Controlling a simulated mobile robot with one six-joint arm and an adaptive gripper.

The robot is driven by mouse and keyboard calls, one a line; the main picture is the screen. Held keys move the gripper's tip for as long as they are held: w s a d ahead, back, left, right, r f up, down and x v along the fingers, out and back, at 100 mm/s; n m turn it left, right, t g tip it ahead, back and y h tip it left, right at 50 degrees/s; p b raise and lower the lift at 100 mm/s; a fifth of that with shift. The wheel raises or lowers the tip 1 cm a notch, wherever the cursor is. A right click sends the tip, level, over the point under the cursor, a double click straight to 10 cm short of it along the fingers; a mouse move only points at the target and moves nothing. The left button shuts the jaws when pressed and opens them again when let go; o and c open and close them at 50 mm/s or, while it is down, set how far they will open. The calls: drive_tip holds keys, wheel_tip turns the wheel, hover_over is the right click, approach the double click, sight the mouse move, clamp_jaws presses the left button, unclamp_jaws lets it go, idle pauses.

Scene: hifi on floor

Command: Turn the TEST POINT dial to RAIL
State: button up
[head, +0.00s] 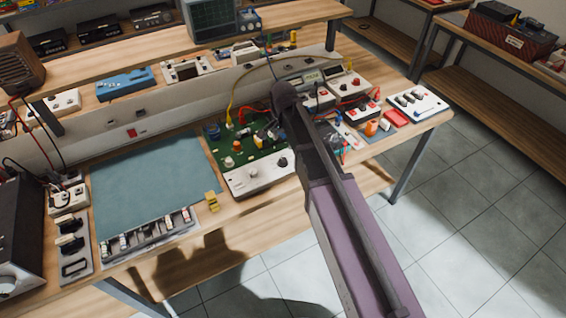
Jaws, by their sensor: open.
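A green circuit board (241,150) with a white front panel (262,180) sits on the workbench, left of my arm. The panel carries a dark dial (282,162) near its right end and pale knobs (229,162) further left. The lettering is too small to read, so I cannot tell which is the TEST POINT dial, where RAIL is, or where any pointer stands. My arm rises from the lower right and its dark joint is above the bench, just right of the board. My gripper cannot be made out; the arm hides part of the bench behind it.
A blue-green mat (150,180) lies left of the board, with a tray of parts (150,236) before it. A small yellow object (212,200) is near the panel. Red and white instruments (362,112) crowd the right. A shelf (185,58) overhangs the back.

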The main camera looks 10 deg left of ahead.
sight(283, 160)
drive_tip(key=shift+f+b, duration=4.4)
drive_tip(key=shift+f, duration=0.25)
drive_tip(key=shift+c, duration=0.3)
clamp_jaws()
